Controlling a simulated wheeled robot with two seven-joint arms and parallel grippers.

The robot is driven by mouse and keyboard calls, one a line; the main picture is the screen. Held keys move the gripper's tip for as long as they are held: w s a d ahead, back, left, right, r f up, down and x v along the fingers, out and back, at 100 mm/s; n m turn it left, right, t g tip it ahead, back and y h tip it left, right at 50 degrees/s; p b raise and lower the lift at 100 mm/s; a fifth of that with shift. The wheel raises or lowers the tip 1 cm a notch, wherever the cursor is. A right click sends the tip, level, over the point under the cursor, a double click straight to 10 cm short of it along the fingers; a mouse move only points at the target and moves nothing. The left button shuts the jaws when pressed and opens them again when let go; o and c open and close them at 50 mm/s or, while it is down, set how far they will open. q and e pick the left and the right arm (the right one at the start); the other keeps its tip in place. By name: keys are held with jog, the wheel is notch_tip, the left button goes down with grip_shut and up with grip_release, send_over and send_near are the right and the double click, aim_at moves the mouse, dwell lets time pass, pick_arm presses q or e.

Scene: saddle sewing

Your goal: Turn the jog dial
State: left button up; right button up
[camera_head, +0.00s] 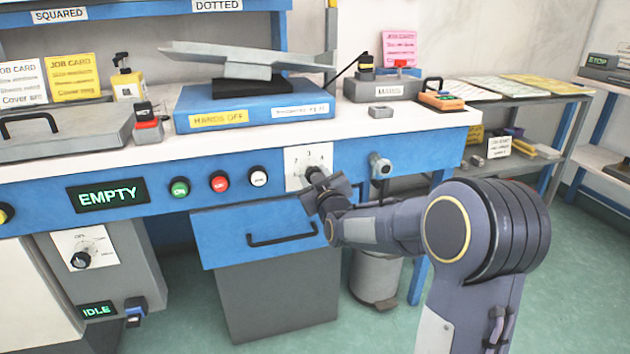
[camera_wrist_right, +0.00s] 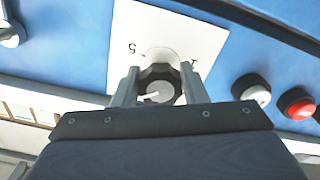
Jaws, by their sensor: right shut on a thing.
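The jog dial (camera_wrist_right: 158,88) is a dark knob with a white pointer mark, set on a white numbered plate (camera_head: 296,158) on the blue front panel of the bench. In the right wrist view the plate (camera_wrist_right: 165,35) shows numbers around the knob. My right gripper (camera_wrist_right: 158,86) has one finger on each side of the dial and is shut on it. In the head view my right gripper (camera_head: 314,176) covers most of the dial. My left gripper is not in view.
Green (camera_head: 180,187), red (camera_head: 220,182) and white (camera_head: 258,176) buttons sit left of the dial plate. A grey knob (camera_head: 380,166) is to its right. A drawer with a black handle (camera_head: 283,235) is below. An "EMPTY" display (camera_head: 107,195) is further left.

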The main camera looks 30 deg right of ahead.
jog(key=shift+f, duration=0.1)
dwell(0.3)
jog(key=o, duration=1)
jog(key=p+v, duration=0.2)
jog(key=v, duration=0.5)
jog(key=shift+s+a, duration=0.1)
jog(key=shift+s, duration=0.3)
